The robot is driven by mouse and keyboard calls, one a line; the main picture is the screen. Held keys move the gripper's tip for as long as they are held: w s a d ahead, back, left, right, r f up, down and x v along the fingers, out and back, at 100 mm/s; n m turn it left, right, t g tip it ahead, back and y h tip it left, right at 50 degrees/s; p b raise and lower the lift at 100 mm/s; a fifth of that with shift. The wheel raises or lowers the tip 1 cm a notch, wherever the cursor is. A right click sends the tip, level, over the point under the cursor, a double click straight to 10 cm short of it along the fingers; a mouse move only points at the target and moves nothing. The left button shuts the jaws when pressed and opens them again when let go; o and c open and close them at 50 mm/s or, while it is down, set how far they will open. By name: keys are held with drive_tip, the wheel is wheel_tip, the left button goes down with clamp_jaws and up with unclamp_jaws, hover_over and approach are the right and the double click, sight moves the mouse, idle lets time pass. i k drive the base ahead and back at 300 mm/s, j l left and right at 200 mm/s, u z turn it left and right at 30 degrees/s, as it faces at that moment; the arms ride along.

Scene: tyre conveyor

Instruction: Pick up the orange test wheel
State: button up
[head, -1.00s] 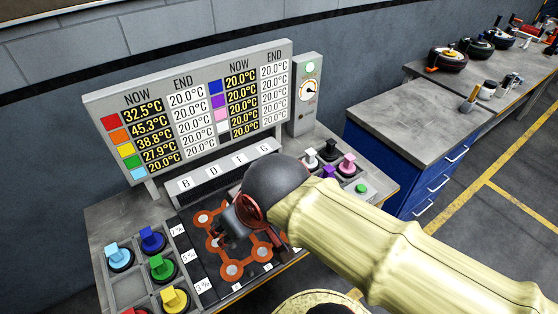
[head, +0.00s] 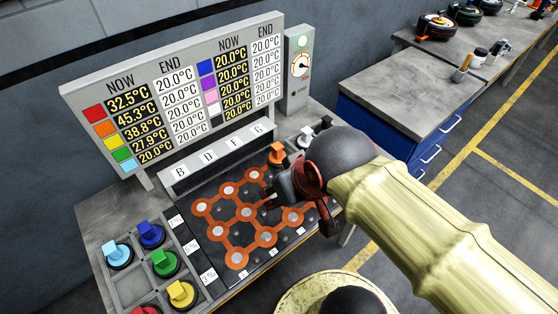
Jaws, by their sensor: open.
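The orange test wheel (head: 277,152), with an upright orange handle on top, stands at the back right end of the orange honeycomb track (head: 209,233). My gripper (head: 275,198) is open and seems empty, over the right part of the track. It is just in front of the orange wheel in the picture, apart from it. My dark wrist and the gripper's red part hide the right end of the track and part of the rack behind.
A left rack holds light blue (head: 117,253), dark blue (head: 150,234), green (head: 164,262) and yellow (head: 182,293) wheels; one compartment (head: 130,288) is empty. A temperature board (head: 180,95) stands behind. A gauge box (head: 299,68) and a blue-drawered bench (head: 405,105) are right.

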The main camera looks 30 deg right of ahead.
sight(274, 158)
drive_tip(key=u, duration=1.4)
drive_tip(key=z, duration=1.9)
drive_tip(key=i+l+z, duration=0.1)
drive_tip(key=z, duration=0.3)
drive_tip(key=i+z, duration=0.3)
drive_tip(key=z, duration=0.15)
